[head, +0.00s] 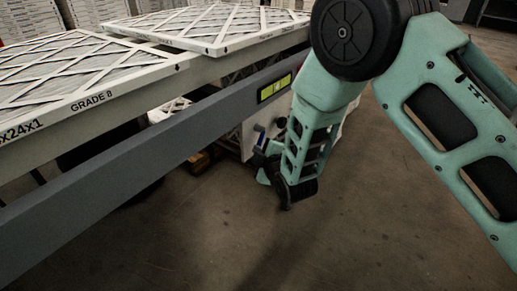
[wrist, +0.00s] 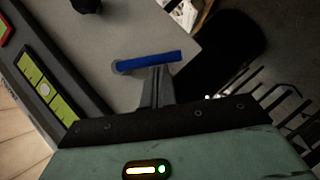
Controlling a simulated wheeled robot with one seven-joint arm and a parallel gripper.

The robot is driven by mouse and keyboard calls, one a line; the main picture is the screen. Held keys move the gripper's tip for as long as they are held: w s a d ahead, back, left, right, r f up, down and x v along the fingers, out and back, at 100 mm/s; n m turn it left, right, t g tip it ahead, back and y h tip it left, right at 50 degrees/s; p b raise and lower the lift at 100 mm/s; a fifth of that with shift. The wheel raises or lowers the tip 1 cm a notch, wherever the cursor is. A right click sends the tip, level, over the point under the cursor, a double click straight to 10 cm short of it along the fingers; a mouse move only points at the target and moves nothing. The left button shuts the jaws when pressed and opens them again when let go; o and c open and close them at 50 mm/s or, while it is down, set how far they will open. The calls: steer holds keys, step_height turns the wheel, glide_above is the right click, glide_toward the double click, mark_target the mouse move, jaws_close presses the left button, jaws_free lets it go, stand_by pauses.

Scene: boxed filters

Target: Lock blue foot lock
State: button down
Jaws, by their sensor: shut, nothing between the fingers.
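The blue foot lock shows in the wrist view as a flat blue bar (wrist: 152,61) on a pale grey panel. In the head view only a small bit of blue (head: 260,141) shows low on the cart's end, beside my arm. My gripper (wrist: 159,72) is shut and empty. Its grey fingers reach up to the blue bar and overlap its lower edge in the wrist view; I cannot tell whether they touch it. In the head view my gripper is down by the cart's end, its fingertips not clearly visible.
A long grey rail (head: 130,165) with a yellow-green label (head: 274,88) runs along the cart's side. Boxed filters (head: 60,65) lie above it. A dark round knob (wrist: 87,4) stands near the blue bar. Open concrete floor (head: 340,225) lies to the right.

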steer(key=f+n+t+b, duration=0.1)
steer(key=b, duration=0.1)
steer(key=w+d+f+n+t+b, duration=0.1)
steer(key=n+b, duration=0.1)
steer(key=w+f+n+t+b, duration=0.1)
steer(key=n+t+b, duration=0.1)
steer(key=shift+d, duration=0.3)
steer(key=shift+w+r, duration=0.1)
stand_by(0.5)
